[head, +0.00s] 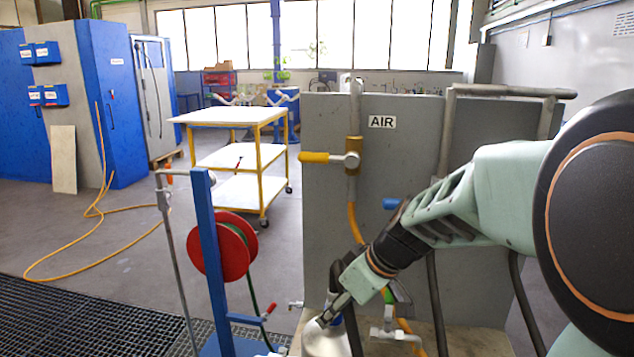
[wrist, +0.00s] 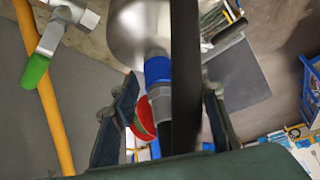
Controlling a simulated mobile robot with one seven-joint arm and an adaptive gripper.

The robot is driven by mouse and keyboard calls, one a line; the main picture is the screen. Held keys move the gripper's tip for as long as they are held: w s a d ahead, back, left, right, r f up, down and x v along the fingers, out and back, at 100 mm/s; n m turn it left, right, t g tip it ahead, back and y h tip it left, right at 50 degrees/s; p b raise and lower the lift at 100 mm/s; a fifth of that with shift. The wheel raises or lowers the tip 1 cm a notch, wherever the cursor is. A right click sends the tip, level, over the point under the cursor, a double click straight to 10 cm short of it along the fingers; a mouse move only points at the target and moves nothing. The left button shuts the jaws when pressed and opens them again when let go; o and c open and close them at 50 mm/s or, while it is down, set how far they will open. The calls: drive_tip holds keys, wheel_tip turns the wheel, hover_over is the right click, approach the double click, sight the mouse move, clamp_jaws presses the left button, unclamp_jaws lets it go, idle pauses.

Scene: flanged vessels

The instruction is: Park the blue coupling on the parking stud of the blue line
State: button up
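The blue coupling (wrist: 158,72) is a blue collar with a grey sleeve below it, seen between my fingers in the wrist view. It sits against a rounded silver vessel (wrist: 138,28). My gripper (wrist: 169,90) is open, with a visible gap on both sides of the coupling. A broad black strip, probably a hose (wrist: 184,60), runs alongside and hides part of it. In the head view my gripper (head: 327,316) is low at the pale vessel (head: 325,341). A blue cylindrical piece (head: 391,203) sticks out of the grey panel; I cannot tell if it is the parking stud.
The grey panel (head: 325,215) has an AIR sign (head: 382,122) and a yellow-handled valve (head: 315,157). A green-handled valve (wrist: 36,70) and yellow hose (wrist: 32,40) are at left in the wrist view. A red hose reel (head: 222,247) on a blue post stands left of the panel.

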sight(336, 290)
clamp_jaws()
drive_tip(key=shift+r, duration=0.25)
drive_tip(key=shift+r+p, duration=1.4)
drive_tip(key=shift+r, duration=1)
drive_tip(key=shift+f, duration=0.1)
